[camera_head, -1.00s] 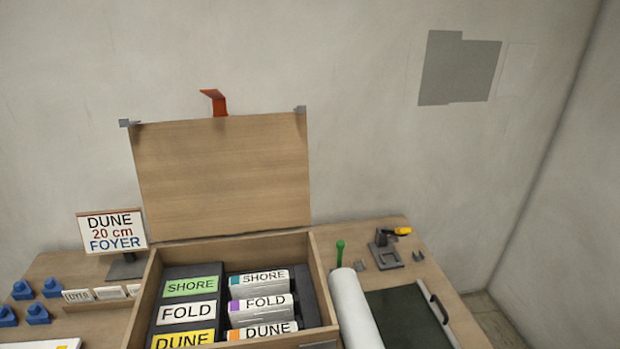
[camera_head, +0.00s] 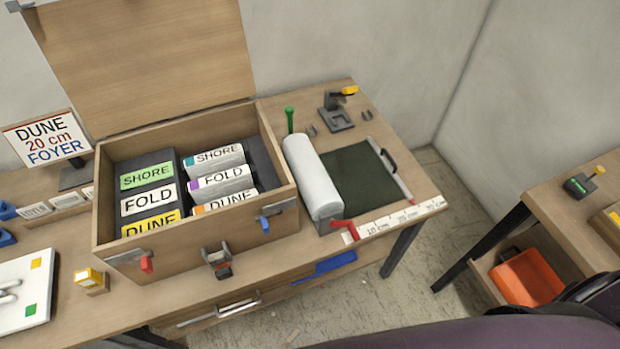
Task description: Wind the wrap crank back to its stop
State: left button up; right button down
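A white wrap roll (camera_head: 312,180) lies on the wooden table, right of an open box. A red crank-like handle (camera_head: 345,229) sits at the roll's near end, by a ruler strip. A green-topped upright handle (camera_head: 289,119) stands at the roll's far end. I cannot tell from this view how far either is turned. A dark green mat (camera_head: 352,178) lies right of the roll. Neither gripper shows; only a dark purple part, likely my own arm, crosses the bottom right.
The open wooden box (camera_head: 180,243) holds labelled blocks, with red and blue latches on its front. The ruler strip (camera_head: 400,217) runs along the table's front right edge. A second table (camera_head: 575,205) stands right, with an orange bin (camera_head: 527,278) below. Floor shows between the tables.

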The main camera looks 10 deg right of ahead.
aim_at(320, 195)
jog(key=j+z, duration=1)
